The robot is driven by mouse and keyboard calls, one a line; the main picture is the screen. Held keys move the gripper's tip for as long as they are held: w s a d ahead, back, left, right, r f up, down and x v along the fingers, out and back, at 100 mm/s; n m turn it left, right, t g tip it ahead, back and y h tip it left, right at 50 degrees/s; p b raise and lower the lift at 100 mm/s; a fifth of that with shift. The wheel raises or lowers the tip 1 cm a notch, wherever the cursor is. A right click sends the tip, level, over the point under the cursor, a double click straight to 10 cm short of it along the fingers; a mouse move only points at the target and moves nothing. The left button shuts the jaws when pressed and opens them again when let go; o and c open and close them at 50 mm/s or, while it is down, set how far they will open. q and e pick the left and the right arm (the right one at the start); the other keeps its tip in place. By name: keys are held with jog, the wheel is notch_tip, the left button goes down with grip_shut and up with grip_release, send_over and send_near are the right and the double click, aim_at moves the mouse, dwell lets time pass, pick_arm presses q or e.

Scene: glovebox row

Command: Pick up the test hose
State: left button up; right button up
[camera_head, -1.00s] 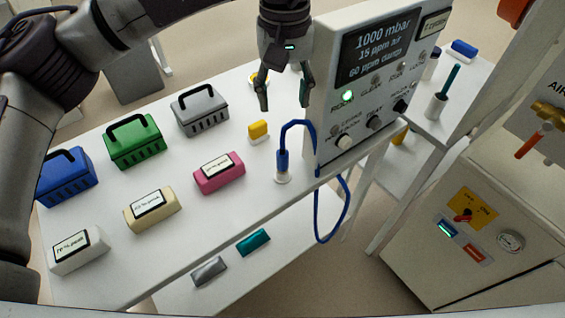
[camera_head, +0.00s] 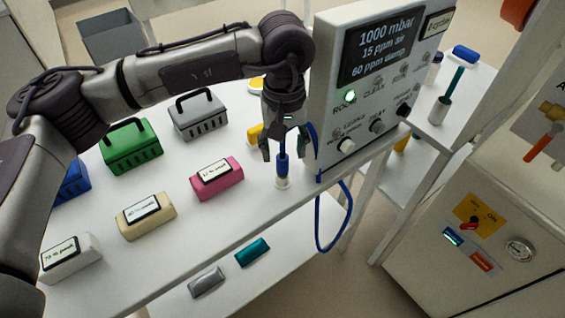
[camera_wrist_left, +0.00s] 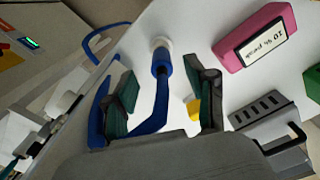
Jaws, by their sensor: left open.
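The test hose (camera_head: 282,166) is blue, with its thick end standing upright in a small white holder (camera_head: 283,183) on the white table, beside the grey tester (camera_head: 350,100). Its thin tube loops up to the tester and hangs below the table edge. My left gripper (camera_head: 288,152) is open, with its fingers to either side of the hose's upper part. In the left wrist view, the hose (camera_wrist_left: 161,95) runs between the two open fingers (camera_wrist_left: 165,95), with visible gaps to them. I cannot see contact. My right gripper is not in view.
A pink block (camera_head: 217,179), a beige block (camera_head: 146,216) and a white block (camera_head: 70,257) lie left on the table. Green (camera_head: 131,146) and grey (camera_head: 198,117) carriers stand behind. The tester stands close at right.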

aim_at(283, 157)
pick_arm(q)
notch_tip(283, 157, down, 5)
jog(key=shift+r+p, duration=0.1)
jog(key=shift+p, duration=0.45)
grip_shut()
